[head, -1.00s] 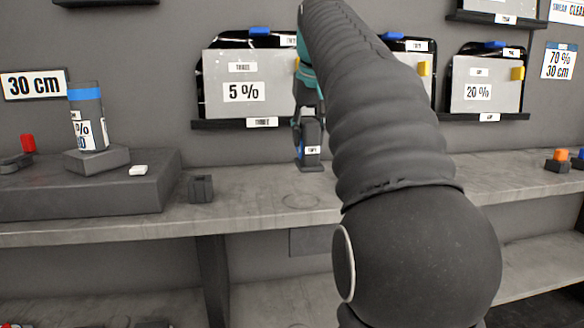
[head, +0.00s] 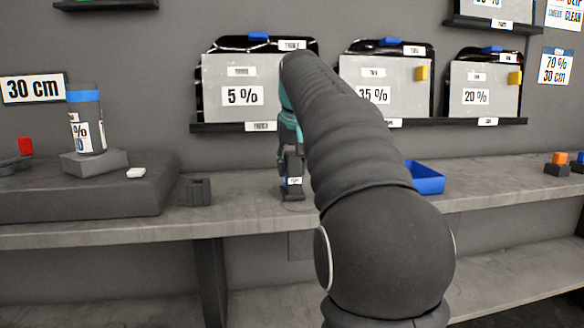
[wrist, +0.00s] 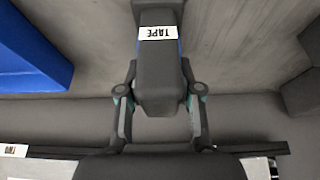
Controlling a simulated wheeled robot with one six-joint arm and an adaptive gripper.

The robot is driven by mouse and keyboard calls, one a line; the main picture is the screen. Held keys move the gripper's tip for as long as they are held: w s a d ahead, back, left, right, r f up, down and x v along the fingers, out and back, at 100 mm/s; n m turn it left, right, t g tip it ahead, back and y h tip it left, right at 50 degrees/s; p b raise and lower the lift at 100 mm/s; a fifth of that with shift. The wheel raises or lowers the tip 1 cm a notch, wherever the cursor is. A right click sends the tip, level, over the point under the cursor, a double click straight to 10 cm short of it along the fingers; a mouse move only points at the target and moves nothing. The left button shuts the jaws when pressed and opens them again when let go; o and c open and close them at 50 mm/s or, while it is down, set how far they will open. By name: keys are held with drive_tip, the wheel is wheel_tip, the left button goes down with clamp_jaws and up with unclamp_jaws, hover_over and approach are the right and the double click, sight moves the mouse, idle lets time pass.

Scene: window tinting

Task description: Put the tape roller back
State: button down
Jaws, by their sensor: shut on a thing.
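The tape roller (head: 293,178) is a dark upright tool with a blue part and a small white label. In the wrist view the tape roller (wrist: 158,75) shows its "TAPE" label, upside down. My gripper (head: 289,148) is shut on it from above, with one finger on each side in the wrist view (wrist: 160,98). The roller's lower end is at the grey shelf top (head: 245,212); I cannot tell whether it touches. A faint round mark seen there earlier is now hidden. My arm covers much of the shelf to the right.
A small dark slotted block (head: 198,191) stands left of the roller. A dark platform (head: 110,190) further left carries a tinted-film roll (head: 86,120). A blue tray (head: 428,178) is to the right, behind my arm.

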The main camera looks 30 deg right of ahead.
drive_tip(key=c, duration=0.8)
unclamp_jaws()
drive_tip(key=shift+f, duration=0.15)
drive_tip(key=shift+o, duration=0.2)
drive_tip(key=p+v, duration=0.3)
drive_tip(key=v, duration=0.9)
drive_tip(key=shift+r, duration=0.2)
drive_tip(key=s+a+f+n, duration=0.1)
drive_tip(key=s+a+f, duration=0.4)
drive_tip(key=s+f, duration=0.3)
drive_tip(key=s+a+f+n, duration=0.1)
drive_tip(key=s+a+f, duration=0.4)
drive_tip(key=f, duration=0.8)
drive_tip(key=s+a+f+n+t+y, duration=0.1)
drive_tip(key=s+a+f, duration=0.4)
drive_tip(key=s+f, duration=0.5)
drive_tip(key=shift+s+a+f, duration=0.2)
drive_tip(key=shift+s+a, duration=0.1)
drive_tip(key=shift+s, duration=0.45)
